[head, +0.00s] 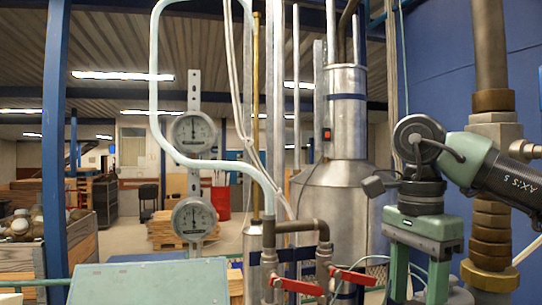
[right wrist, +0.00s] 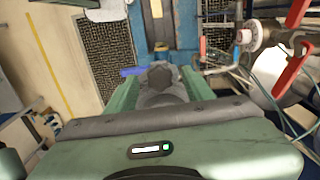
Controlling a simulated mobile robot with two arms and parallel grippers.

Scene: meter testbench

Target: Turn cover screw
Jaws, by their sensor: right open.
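My right gripper (head: 418,275) is at the right of the head view, with its green fingers pointing down. In the right wrist view its two fingers (right wrist: 161,92) are spread apart. A dark grey, faceted knob-like piece (right wrist: 162,76) shows between them; it looks like the cover screw. I cannot tell whether either finger touches it. In the head view the fingers' lower ends are cut off by the bottom edge, and I cannot make out the screw there. My left gripper is not in view.
Red valve handles (head: 352,277) stand on pipework left of the right gripper. A silver tank (head: 335,200) is behind it, and a thick pipe with brass fittings (head: 490,230) is close on its right. Two round gauges (head: 193,218) hang on a post at left.

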